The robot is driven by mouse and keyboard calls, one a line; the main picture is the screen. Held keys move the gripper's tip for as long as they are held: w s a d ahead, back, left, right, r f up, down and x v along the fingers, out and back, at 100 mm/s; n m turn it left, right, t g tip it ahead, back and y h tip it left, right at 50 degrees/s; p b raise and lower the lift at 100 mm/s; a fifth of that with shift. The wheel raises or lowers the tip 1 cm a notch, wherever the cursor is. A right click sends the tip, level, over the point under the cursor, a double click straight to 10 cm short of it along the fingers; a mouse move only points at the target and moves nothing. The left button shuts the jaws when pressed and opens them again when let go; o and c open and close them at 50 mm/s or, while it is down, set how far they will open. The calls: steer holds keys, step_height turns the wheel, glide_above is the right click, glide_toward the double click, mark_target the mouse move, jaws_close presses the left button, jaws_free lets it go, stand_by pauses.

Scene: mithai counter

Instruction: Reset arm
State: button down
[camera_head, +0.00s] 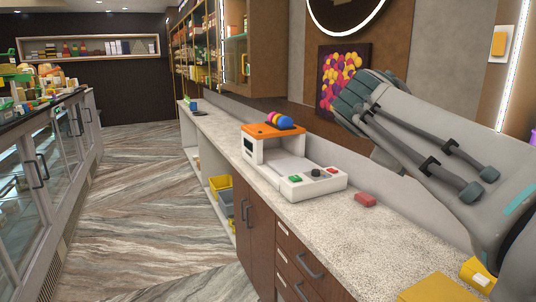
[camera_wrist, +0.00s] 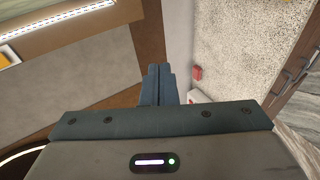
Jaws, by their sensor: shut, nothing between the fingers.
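My gripper shows in the wrist view (camera_wrist: 157,84), with its two dark fingers pressed together and nothing between them. In the head view my grey arm reaches in from the right edge, raised above the counter (camera_head: 340,225), and the fingers cannot be made out there.
A white machine with an orange top (camera_head: 273,130) stands on the counter. Yellow items (camera_head: 478,272) lie at the near right. A wall picture (camera_head: 338,75) is behind my arm. Glass display cases (camera_head: 45,165) line the left. The floor (camera_head: 145,200) between is clear.

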steer(key=s+a+f+m+g+y, duration=0.1)
steer(key=s+a+f+m+y, duration=0.1)
steer(key=f, duration=0.8)
steer(key=s+a+f+m+g+y, duration=0.1)
steer(key=s+a+f+y, duration=0.3)
steer(key=s+a+f, duration=0.2)
steer(key=s+a+f+m+g+y, duration=0.1)
steer(key=s+a+f+y, duration=0.3)
steer(key=f, duration=1)
steer(key=s+a+m, duration=0.1)
steer(key=s, duration=0.2)
steer(key=shift+f+m+g, duration=0.3)
steer(key=shift+f+g, duration=0.1)
steer(key=shift+s, duration=0.1)
